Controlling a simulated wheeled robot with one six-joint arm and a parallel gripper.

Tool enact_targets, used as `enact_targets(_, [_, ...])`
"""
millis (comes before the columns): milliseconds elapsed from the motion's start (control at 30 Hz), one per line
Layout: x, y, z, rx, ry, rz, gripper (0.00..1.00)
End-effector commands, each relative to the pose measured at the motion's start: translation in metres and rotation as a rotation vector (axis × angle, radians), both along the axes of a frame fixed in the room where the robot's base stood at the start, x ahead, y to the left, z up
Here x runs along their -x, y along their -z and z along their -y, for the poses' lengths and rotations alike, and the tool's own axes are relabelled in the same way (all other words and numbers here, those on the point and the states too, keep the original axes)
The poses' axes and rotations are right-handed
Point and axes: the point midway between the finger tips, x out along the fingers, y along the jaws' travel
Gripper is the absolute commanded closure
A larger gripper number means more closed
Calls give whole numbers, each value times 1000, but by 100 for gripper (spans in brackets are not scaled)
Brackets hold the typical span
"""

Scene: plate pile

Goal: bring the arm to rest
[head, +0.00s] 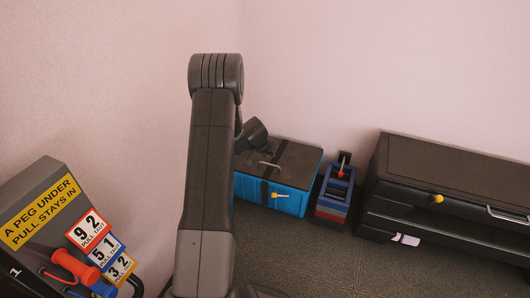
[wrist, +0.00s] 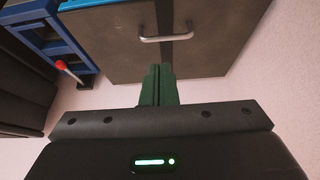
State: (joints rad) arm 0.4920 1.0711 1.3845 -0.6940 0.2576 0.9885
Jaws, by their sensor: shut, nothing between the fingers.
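My gripper shows in the wrist view (wrist: 158,68), with its two green fingers together and nothing between them. In that view the fingers point toward the dark lid of a blue box (wrist: 102,48), near its metal handle (wrist: 166,38). I cannot tell how far above the lid they are. In the head view my arm stands upright in the middle and hides the gripper's fingers. The blue box (head: 242,188) with its dark lid stands against the wall, just right of the arm.
A blue and red rack (head: 331,213) with a red-tipped lever stands right of the box. A dark cabinet (head: 450,180) with a yellow knob is at the right. At the left is a grey sign panel (head: 48,180) with number cards and an orange handle (head: 75,266).

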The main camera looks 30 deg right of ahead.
Motion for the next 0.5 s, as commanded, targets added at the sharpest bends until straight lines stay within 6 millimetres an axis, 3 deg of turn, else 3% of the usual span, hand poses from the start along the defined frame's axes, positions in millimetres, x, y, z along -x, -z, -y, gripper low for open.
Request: enact_targets(500, [1,-4,-1,1,0,1,100])
